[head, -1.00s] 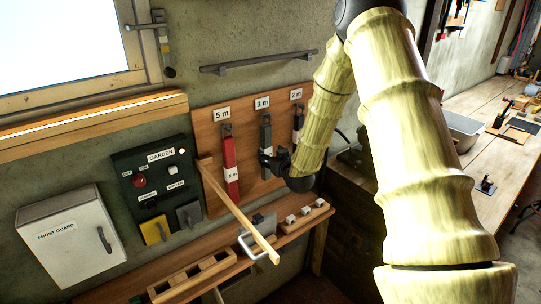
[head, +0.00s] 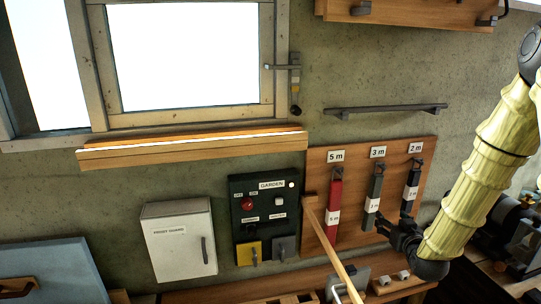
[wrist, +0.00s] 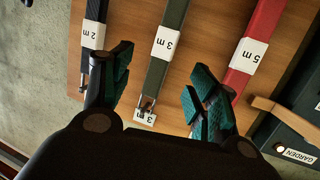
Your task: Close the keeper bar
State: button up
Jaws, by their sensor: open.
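The keeper bar (head: 334,245) is a long pale wooden bar. It joins the left edge of the strap board (head: 348,172) and sticks out from it, swung away from the hanging straps. Its base end shows at the right of the wrist view (wrist: 278,109). A red 5 m strap (head: 334,200), a grey-green 3 m strap (head: 374,192) and a dark 2 m strap (head: 411,188) hang on the board. My gripper (head: 388,225) is open and empty near the lower end of the 3 m strap, right of the bar. In the wrist view the 3 m strap lies between the spread fingers (wrist: 160,75).
The garden control panel (head: 266,218) and the frost guard box (head: 180,242) are left of the bar. A grey rail (head: 386,108) runs above the board. A wooden shelf (head: 235,291) with small blocks lies below. A blue panel (head: 48,272) is at lower left.

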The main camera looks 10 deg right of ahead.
aim_at(347, 284)
jog(key=k, duration=1)
